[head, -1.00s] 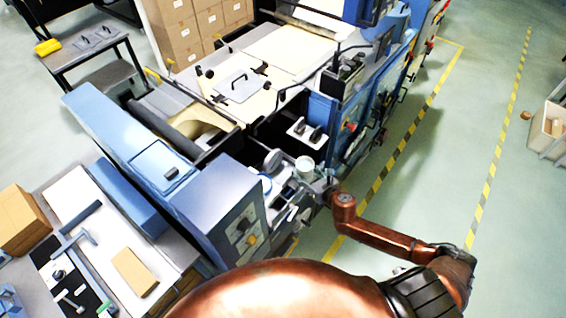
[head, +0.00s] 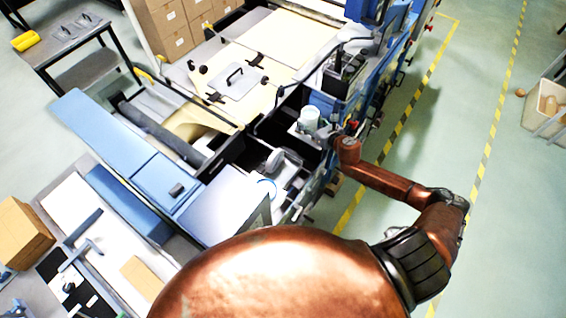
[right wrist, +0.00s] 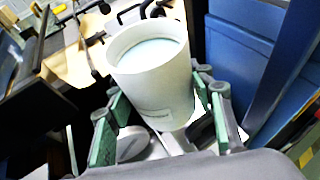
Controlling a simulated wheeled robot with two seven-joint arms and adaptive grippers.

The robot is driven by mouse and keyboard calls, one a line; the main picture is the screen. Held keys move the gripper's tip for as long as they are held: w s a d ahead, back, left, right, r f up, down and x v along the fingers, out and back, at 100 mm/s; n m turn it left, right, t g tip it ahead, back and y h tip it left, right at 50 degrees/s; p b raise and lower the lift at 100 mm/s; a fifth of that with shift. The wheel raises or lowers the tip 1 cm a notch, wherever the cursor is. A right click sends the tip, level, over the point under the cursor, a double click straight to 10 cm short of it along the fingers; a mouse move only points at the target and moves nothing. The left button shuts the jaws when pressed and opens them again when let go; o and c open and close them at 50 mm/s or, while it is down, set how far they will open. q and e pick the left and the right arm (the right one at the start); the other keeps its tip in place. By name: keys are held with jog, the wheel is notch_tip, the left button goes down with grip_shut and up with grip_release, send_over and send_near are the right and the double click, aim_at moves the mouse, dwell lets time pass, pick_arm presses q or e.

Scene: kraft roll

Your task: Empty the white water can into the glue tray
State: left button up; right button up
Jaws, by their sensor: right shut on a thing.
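The white water can (head: 310,118) is an open cup held over the near side of the blue machine. In the right wrist view the can (right wrist: 153,80) is nearly upright, with pale liquid visible inside. My right gripper (head: 336,138) is shut on it; its green-padded fingers (right wrist: 162,118) sit on either side of the can. I cannot pick out the glue tray with certainty; the dark recess beside the rollers, left of and below the can, is partly shadowed. My left gripper is not in view.
A side table (head: 75,45) and cartons (head: 175,30) stand behind. A workbench with tools is at lower left.

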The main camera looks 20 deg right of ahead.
jog(key=shift+r, duration=0.15)
jog(key=shift+s+a+f+n+t+h, duration=0.2)
jog(key=shift+a+f+n+t+h, duration=0.15)
jog(key=shift+a+n+h, duration=0.25)
jog(key=shift+s+a+r+n, duration=0.15)
jog(key=shift+r+n, duration=0.15)
jog(key=shift+n, duration=0.3)
jog(key=shift+r+t, duration=0.15)
jog(key=shift+t, duration=0.1)
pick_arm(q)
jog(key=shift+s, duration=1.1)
pick_arm(e)
jog(key=shift+a, duration=0.1)
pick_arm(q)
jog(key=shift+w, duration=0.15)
pick_arm(e)
jog(key=shift+s+a+f+n+t+h, duration=0.1)
jog(key=shift+a+f+n+t+h, duration=0.35)
jog(key=shift+n, duration=0.35)
jog(key=shift+s+a+f+n+h, duration=0.2)
jog(key=shift+a+n+h, duration=0.15)
jog(key=shift+a+n, duration=0.2)
jog(key=shift+d+t, duration=0.15)
jog(key=shift+t, duration=0.1)
